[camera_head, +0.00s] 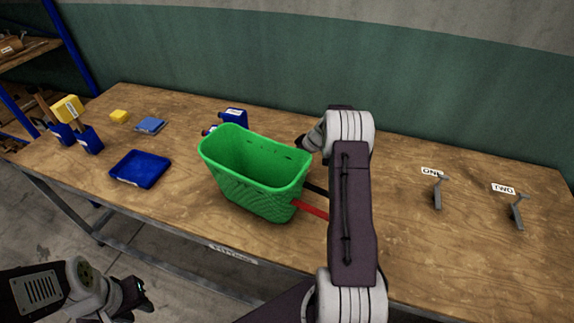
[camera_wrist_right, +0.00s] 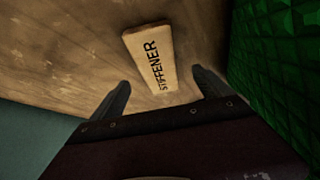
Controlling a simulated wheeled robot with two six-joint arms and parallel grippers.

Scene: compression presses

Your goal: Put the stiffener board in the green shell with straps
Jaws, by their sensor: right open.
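The green shell (camera_head: 262,195) is an open-topped basket in the middle of the table. A red strap (camera_head: 311,209) and a dark strap (camera_head: 316,189) stick out at its right side. The stiffener board (camera_wrist_right: 152,58), a light block marked STIFFENER, lies on the wood in the right wrist view. My right gripper (camera_wrist_right: 160,92) is open, with the board ahead between its fingers but not clasped. The green shell's wall (camera_wrist_right: 285,60) is close on the right there. The board is hidden in the head view. My left gripper (camera_head: 132,298) hangs off the table's front edge; its jaw gap is unclear.
A blue tray (camera_head: 139,169), a blue block (camera_head: 150,125), a yellow block (camera_head: 119,116) and blue holders (camera_head: 90,140) stand at left. A blue object (camera_head: 233,118) is behind the shell. Grey brackets by labels ONE (camera_head: 432,171) and TWO (camera_head: 503,189) are at right.

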